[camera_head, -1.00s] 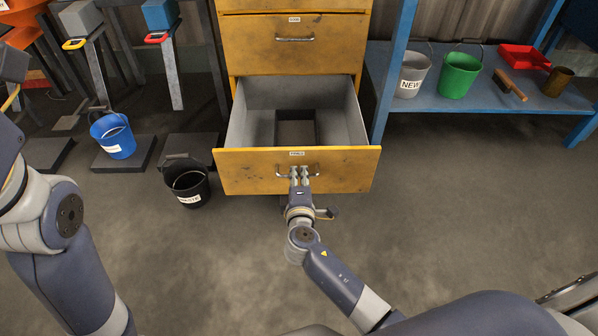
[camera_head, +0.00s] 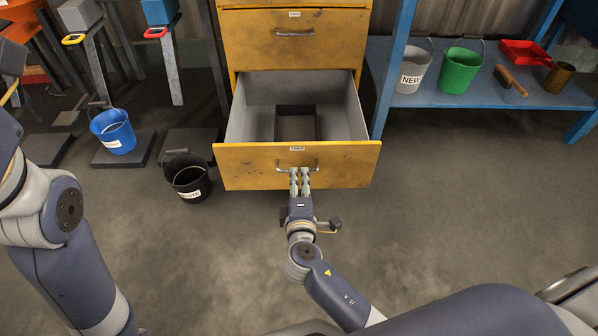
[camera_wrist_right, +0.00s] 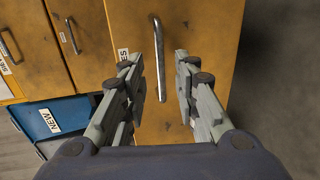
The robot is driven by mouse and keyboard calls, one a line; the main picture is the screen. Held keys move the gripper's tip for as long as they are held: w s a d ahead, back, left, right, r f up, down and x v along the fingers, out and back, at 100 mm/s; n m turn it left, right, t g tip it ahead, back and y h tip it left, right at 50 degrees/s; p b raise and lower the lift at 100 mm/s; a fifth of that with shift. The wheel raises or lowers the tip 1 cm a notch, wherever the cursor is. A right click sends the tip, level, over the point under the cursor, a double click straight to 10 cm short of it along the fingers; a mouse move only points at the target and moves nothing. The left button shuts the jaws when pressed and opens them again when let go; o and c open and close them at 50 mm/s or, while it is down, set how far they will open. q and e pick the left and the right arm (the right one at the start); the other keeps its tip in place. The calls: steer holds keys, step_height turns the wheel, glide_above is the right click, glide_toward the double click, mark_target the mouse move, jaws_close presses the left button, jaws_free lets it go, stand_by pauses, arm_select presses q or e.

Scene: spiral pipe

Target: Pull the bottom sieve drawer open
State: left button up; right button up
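The bottom sieve drawer (camera_head: 235,168) is yellow with a grey inside and stands pulled well out of the yellow cabinet (camera_head: 340,45). A dark rectangular shape shows in its floor. Its metal bar handle (camera_head: 313,162) is on the front, below a small white label. My right gripper (camera_head: 300,172) is just in front of the handle. In the right wrist view, the fingers (camera_wrist_right: 159,58) are open and spread on either side of the handle (camera_wrist_right: 159,75), with visible gaps and no grip on it. My left arm shows at the left edge; its gripper is out of view.
A black bucket (camera_head: 188,178) stands on the floor left of the drawer, near a blue bucket (camera_head: 114,132) on a dark base. A blue shelf (camera_head: 470,97) at right holds a grey bucket, a green bucket, a brush and a red tray. The floor right of the drawer is clear.

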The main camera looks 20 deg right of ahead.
steer(key=v, duration=0.6)
steer(key=shift+s, duration=0.3)
steer(key=shift+a+r, duration=0.1)
